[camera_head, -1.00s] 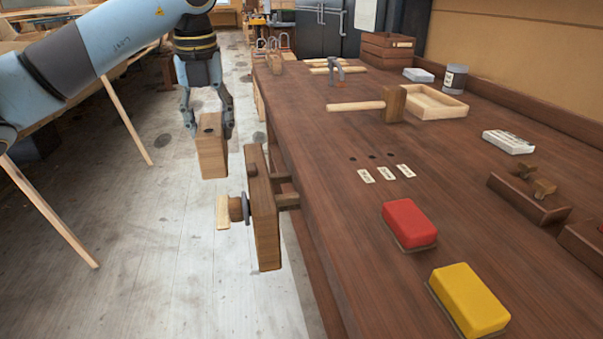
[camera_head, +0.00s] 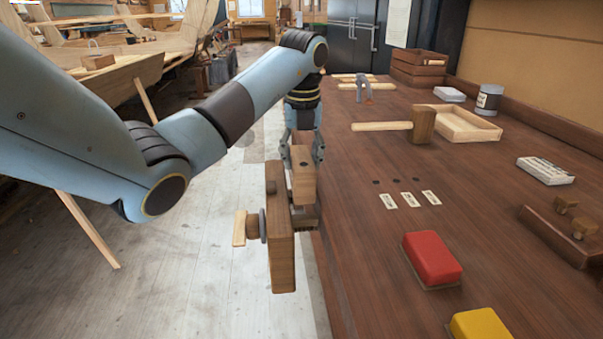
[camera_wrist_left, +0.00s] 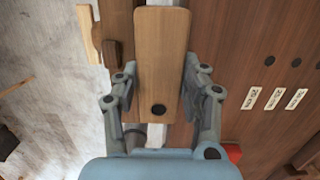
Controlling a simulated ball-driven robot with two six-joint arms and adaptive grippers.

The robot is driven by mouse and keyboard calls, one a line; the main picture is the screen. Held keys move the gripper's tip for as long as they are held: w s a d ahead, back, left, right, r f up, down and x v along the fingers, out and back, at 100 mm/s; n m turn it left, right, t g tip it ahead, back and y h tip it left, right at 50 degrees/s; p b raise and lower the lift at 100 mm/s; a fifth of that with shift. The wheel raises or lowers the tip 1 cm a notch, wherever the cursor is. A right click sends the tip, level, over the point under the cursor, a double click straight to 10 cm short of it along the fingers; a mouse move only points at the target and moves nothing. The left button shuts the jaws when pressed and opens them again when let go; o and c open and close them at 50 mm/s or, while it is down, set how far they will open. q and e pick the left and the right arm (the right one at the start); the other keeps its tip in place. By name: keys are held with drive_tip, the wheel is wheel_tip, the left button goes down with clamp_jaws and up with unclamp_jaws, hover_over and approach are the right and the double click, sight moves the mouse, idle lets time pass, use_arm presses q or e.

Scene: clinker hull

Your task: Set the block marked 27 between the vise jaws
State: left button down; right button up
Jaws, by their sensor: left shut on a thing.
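My left gripper (camera_head: 303,158) is shut on a wooden block (camera_head: 303,184) with a dark round hole near one end. In the left wrist view the block (camera_wrist_left: 161,60) lies between the fingers (camera_wrist_left: 160,90); no number is readable on it. The vise's wooden front jaw (camera_head: 281,245) stands upright off the bench's left edge, its screw and handle (camera_head: 240,228) to the left. The block hangs just behind and right of this jaw, over the gap beside the bench edge. Whether it touches either jaw I cannot tell. My right gripper is out of view.
On the workbench (camera_head: 370,250) are a red block (camera_head: 432,258), a yellow block (camera_head: 480,325), a mallet (camera_head: 422,126), a wooden tray (camera_head: 485,133) and three small labels (camera_head: 410,200) by dark holes. Floor lies open to the left.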

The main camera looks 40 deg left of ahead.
use_arm(q)
wheel_tip(320, 180, down, 3)
drive_tip(key=shift+f, duration=0.5)
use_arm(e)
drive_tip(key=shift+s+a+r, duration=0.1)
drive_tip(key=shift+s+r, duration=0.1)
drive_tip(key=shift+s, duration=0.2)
use_arm(q)
drive_tip(key=shift+f, duration=0.1)
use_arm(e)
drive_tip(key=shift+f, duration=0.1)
use_arm(q)
drive_tip(key=c, duration=0.7)
unclamp_jaws()
